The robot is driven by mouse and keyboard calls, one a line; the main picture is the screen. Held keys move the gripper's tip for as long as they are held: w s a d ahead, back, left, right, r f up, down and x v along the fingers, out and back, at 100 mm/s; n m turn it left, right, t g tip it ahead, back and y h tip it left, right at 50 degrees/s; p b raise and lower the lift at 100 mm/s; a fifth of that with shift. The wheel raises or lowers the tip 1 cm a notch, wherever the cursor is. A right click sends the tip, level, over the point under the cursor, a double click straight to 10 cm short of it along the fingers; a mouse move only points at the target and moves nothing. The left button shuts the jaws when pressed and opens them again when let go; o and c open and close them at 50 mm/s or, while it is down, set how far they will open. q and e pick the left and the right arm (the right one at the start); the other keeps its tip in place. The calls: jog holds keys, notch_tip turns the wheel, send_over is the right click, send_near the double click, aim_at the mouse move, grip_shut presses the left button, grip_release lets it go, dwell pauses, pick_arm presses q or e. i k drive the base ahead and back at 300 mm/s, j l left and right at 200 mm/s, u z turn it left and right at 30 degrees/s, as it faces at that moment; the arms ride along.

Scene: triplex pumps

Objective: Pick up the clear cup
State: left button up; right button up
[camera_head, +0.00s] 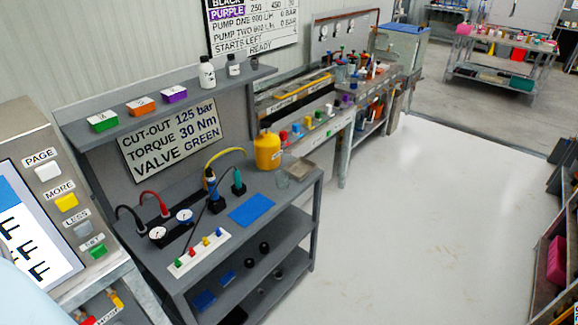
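A small see-through vessel, which looks like the clear cup (282,179), stands on the grey workbench (262,186) near its right end. It is just below and right of a yellow bottle (267,151). Its outline is faint against the grey top, so I cannot tell whether anything is in it. Neither of my grippers shows in the view.
A blue mat (251,210) lies in front of the cup. Gauges (185,215) sit further left. Open white floor (420,220) lies to the right.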

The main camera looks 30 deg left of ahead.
aim_at(282, 176)
jog(key=i+l+u, duration=0.1)
jog(key=i+u, duration=0.35)
jog(key=i+l+u, duration=0.15)
jog(key=u, duration=0.3)
jog(key=i+l+u, duration=0.3)
jog(key=u, duration=0.15)
jog(key=i+l+u, duration=0.25)
jog(key=l+u, duration=0.25)
jog(key=i+l+u, duration=0.15)
jog(key=l+u, duration=0.3)
jog(key=j, duration=0.1)
